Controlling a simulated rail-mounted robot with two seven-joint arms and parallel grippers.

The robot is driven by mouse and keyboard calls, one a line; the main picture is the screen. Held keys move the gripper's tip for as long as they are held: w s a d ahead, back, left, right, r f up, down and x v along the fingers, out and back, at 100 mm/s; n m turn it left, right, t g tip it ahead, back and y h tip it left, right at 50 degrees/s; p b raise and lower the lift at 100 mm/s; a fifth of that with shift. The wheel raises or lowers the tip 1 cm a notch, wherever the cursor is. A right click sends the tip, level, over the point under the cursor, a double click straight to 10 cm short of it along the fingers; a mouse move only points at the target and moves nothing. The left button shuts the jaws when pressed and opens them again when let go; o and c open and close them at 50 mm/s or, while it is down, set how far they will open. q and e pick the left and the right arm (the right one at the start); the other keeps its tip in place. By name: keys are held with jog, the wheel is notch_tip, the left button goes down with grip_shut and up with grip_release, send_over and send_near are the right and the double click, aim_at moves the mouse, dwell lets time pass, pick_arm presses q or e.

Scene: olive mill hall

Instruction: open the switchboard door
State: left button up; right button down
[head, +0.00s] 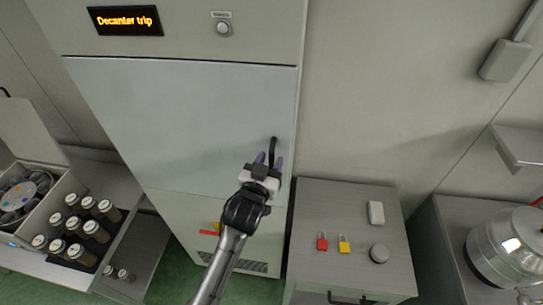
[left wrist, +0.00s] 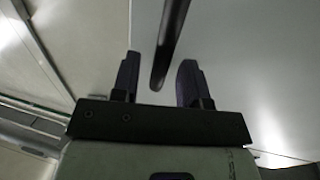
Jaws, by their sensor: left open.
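The switchboard door (head: 180,120) is the large pale grey panel of the tall cabinet in the head view. It looks closed, flush with the cabinet. Its dark upright handle (head: 273,144) is near the door's right edge. My left gripper (head: 269,161) is at the handle's lower end, with its purple fingers open. In the left wrist view, the dark handle (left wrist: 169,45) comes down from the top, its lower end between the two open fingers (left wrist: 157,76). I see a gap on both sides of the handle there. My right gripper is not in view.
A lit "Decanter trip" display (head: 125,20) and a round knob (head: 223,28) sit above the door. A grey cabinet (head: 310,210) with red and yellow padlocks stands close at the right.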

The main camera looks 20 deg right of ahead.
pick_arm(q)
jog(key=shift+w+d, duration=0.45)
jog(key=shift+w, duration=0.1)
jog(key=shift+c, duration=0.5)
grip_shut()
